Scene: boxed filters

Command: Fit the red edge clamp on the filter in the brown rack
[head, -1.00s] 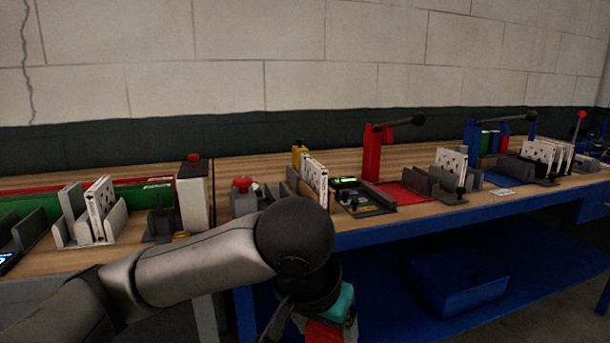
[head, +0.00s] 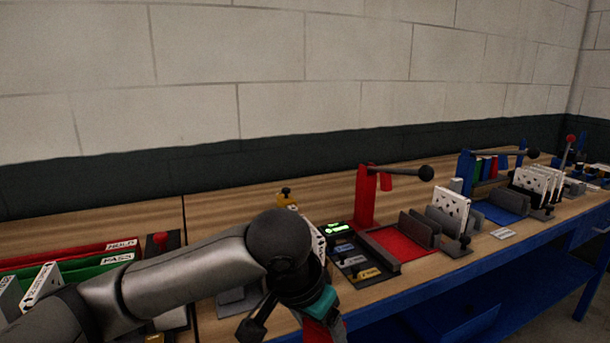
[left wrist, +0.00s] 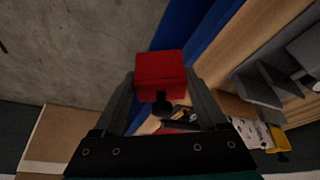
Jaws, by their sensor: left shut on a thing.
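My left gripper (left wrist: 160,98) is shut on a red block-shaped clamp (left wrist: 160,68) with a dark knob. In the head view my left gripper (head: 321,318) is low in the middle, and part of the red clamp shows at the bottom edge. A white filter with dark holes (head: 319,243) stands just behind my left arm, largely hidden by it. Its rack is hidden there, so I cannot tell whether it is brown. The held clamp is apart from every filter. My right gripper is not in view.
A red post with a dark lever (head: 365,197) and a red mat (head: 402,252) stand right of a dark panel (head: 350,257). Grey racks with white filters (head: 452,209) line the bench to the right. Red and green bins (head: 75,262) are at left.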

